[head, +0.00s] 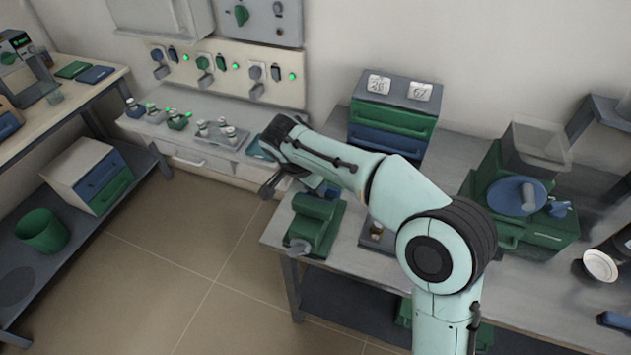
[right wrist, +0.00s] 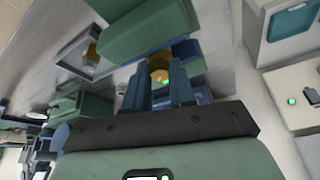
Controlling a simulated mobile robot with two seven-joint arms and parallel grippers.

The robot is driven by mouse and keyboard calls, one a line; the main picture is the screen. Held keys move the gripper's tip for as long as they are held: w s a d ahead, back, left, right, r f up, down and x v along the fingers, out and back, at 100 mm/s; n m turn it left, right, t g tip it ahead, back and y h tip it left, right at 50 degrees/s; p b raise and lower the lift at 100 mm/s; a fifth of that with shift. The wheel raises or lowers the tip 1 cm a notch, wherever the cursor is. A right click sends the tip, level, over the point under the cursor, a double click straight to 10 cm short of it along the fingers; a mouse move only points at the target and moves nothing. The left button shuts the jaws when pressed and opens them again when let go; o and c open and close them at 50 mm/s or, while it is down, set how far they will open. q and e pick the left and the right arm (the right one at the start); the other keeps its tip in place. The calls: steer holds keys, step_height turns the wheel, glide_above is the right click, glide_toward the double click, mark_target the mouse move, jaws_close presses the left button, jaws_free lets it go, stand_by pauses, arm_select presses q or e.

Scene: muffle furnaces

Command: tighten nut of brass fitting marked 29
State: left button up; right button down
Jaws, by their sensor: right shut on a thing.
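My right gripper (right wrist: 160,82) is shut on a brass-coloured nut (right wrist: 159,74), which shows between its blue fingers in the right wrist view. The nut sits close to a green vise-like block (right wrist: 150,30); the rest of its fitting is hidden. In the head view my right arm reaches left across the bench, past a green vise (head: 316,226); the grip itself is hidden there. A second brass-coloured piece (right wrist: 92,54) sits in a grey holder in the wrist view. No number is readable on either brass piece. My left gripper is not in view.
A drawer cabinet (head: 390,122) with two numbered tags stands behind my arm on the grey bench (head: 540,300). A green and blue machine (head: 520,200) stands to the right. A wall panel (head: 225,75) has switches and green lights. Floor is clear at left front.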

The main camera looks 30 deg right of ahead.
steer(key=shift+a+f+m, duration=0.1)
steer(key=shift+a+m, duration=0.05)
steer(key=shift+m, duration=0.45)
steer(key=shift+g, duration=0.3)
steer(key=c, duration=0.9)
jaws_free()
steer(key=shift+w, duration=0.1)
steer(key=p+v, duration=0.3)
steer(key=v, duration=1)
steer(key=shift+a, duration=0.1)
